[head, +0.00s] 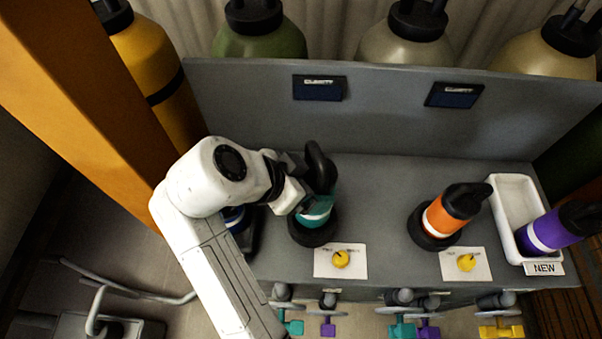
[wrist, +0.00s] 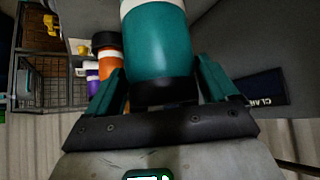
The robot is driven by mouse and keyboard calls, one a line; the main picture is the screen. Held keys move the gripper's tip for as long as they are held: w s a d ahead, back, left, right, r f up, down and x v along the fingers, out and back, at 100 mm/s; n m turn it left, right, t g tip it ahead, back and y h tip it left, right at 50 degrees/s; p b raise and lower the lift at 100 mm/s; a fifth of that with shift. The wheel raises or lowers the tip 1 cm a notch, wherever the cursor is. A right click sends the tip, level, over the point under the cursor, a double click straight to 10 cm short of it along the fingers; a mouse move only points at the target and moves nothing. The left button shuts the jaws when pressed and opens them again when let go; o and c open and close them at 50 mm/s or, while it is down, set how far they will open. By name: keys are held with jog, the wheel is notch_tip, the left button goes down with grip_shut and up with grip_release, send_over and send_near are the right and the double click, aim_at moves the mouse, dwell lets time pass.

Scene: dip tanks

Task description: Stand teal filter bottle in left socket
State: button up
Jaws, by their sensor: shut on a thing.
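The teal filter bottle (head: 317,211), with a white band and a black looped cap, is at the left black socket (head: 308,236), its lower end at or just over the ring. I cannot tell whether it is fully seated. It looks slightly tilted in the head view. My gripper (head: 298,197) is shut on the bottle from the left. In the wrist view, the teal body (wrist: 160,45) lies between the two teal fingers of my gripper (wrist: 162,88). My gripper hides part of the bottle in the head view.
An orange bottle (head: 446,213) stands in the right socket (head: 430,240). A purple bottle (head: 550,231) leans in a white tray (head: 514,190) marked NEW. A blue-and-white item (head: 236,217) is partly hidden by my arm. A grey panel (head: 390,110) rises behind.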

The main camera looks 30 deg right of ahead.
jog(key=shift+f+b, duration=1.55)
jog(key=shift+f, duration=1.7)
jog(key=shift+f+b, duration=0.6)
jog(key=shift+b, duration=0.15)
jog(key=o, duration=1.8)
jog(key=b+v, duration=0.1)
jog(key=v, duration=1)
